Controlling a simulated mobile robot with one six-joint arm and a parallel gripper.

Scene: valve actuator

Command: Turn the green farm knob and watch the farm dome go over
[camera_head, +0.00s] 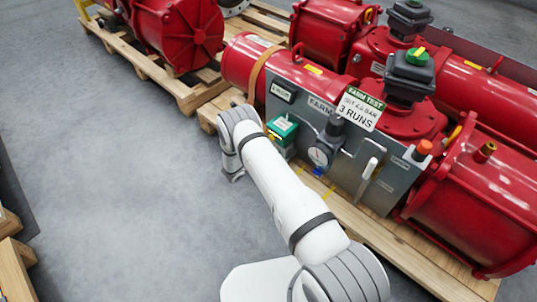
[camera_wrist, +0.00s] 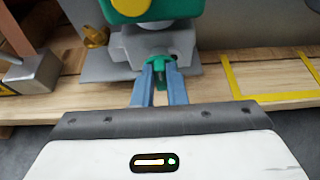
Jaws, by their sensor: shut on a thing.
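In the wrist view, a green knob (camera_wrist: 158,62) sticks out below a grey valve block (camera_wrist: 155,42). The two blue fingers of my gripper (camera_wrist: 159,70) are shut on this knob from either side. A larger green housing (camera_wrist: 165,8) with a yellow round part is above the block, cut off by the frame's top edge. In the head view, a green box (camera_head: 283,130) sits on the grey panel (camera_head: 340,165) marked FARM. My arm hides the knob there. A black dome (camera_head: 409,72) with a green and yellow top stands on the red actuator behind the panel.
A FARM TEST sign (camera_head: 359,108) reading 3 RUNS hangs on the panel. Red cylinders stand on wooden pallets (camera_head: 410,250). Grey floor (camera_head: 130,190) is clear at left.

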